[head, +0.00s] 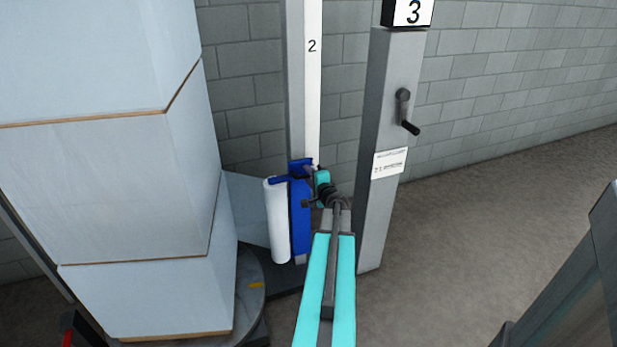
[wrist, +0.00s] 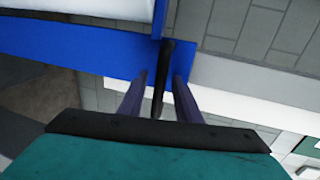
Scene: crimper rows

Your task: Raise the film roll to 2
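The white film roll (head: 278,222) hangs upright on a blue carriage (head: 300,225), low on the white mast (head: 313,100). The mark "2" (head: 312,46) is on the mast well above the carriage. My gripper (head: 309,175) is at the carriage's upper right side. In the wrist view, my gripper's two dark fingers (wrist: 161,82) stand apart on either side of a black handle (wrist: 164,70) in front of the blue carriage (wrist: 110,52). Slim gaps show beside the handle, so the fingers seem not to press on it. Part of the roll (wrist: 75,8) shows at the top.
A tall wrapped stack (head: 120,190) on a round turntable (head: 255,295) stands close on the left. A grey post (head: 385,220) with a crank (head: 404,108) and a "3" sign (head: 408,12) stands just right of my arm.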

